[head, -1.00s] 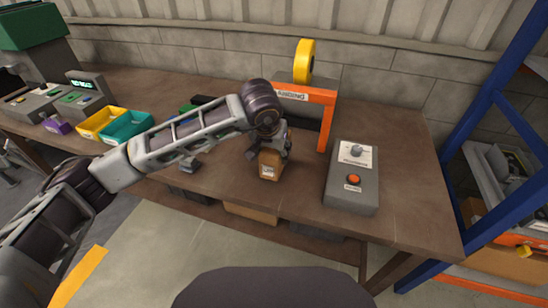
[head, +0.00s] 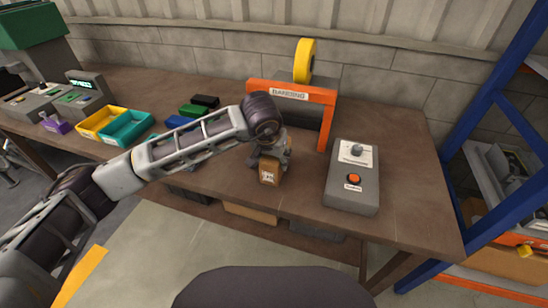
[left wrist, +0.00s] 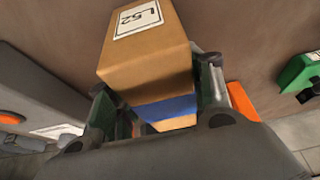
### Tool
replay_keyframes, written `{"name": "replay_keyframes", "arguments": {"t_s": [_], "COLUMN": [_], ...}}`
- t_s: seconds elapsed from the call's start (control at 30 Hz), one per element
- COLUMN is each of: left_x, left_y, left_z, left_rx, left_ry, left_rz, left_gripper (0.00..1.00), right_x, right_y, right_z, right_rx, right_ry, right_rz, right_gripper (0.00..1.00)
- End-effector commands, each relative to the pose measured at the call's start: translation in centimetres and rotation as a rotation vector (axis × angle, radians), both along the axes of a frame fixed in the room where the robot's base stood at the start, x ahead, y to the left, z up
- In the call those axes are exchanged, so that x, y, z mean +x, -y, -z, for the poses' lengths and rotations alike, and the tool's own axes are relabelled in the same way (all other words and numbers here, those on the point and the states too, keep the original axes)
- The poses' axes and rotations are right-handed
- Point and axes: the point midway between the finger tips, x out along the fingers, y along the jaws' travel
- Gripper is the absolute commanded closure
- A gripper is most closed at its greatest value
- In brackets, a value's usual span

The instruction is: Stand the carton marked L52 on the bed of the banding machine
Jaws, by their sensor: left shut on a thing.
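The carton (head: 269,174) is a small brown box in front of the banding machine in the head view. Its white label reads L52 in the left wrist view (left wrist: 146,54), where a blue band also shows low on it. My left gripper (head: 270,155) is shut on the carton, a finger on each side. I cannot tell whether the carton touches the table. The banding machine has an orange arch (head: 327,118) marked BANDING and a yellow reel (head: 304,62). My arm and gripper hide part of its bed. My right gripper is not in view.
A grey control box (head: 352,190) with an orange button stands right of the arch. Yellow (head: 97,122) and teal (head: 126,128) bins are at the left. Green (head: 190,110) and black (head: 206,101) items lie behind my arm. The table right of the control box is clear.

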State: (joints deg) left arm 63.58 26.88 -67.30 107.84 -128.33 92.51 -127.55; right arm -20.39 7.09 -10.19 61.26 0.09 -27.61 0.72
Motion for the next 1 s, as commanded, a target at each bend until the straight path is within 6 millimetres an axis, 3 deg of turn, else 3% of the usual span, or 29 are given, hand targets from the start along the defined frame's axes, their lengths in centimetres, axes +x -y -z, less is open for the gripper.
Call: {"name": "replay_keyframes", "arguments": {"t_s": [0.03, 0.07, 0.23, 0.83, 1.0], "left_x": [0.0, 0.0, 0.0, 0.0, -0.6], "left_y": [0.0, 0.0, 0.0, 0.0, -0.2], "left_z": [-0.1, 0.1, 0.0, -0.3, -2.2], "left_rx": [-0.001, 0.0, 0.0, -0.001, -0.002], "left_ry": [0.002, 0.0, 0.0, 0.0, 0.004], "left_rz": [0.0, 0.0, 0.0, 0.0, 0.001], "left_gripper": [0.87, 0.47, 0.27, 0.27, 0.27], "right_x": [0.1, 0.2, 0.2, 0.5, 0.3], "right_y": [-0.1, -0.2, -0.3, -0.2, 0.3], "right_z": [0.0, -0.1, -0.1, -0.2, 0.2], "right_rx": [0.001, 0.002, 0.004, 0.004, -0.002], "right_ry": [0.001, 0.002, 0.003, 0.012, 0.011], "right_rz": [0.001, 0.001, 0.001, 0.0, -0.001], "right_gripper": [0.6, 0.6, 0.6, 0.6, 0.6]}}
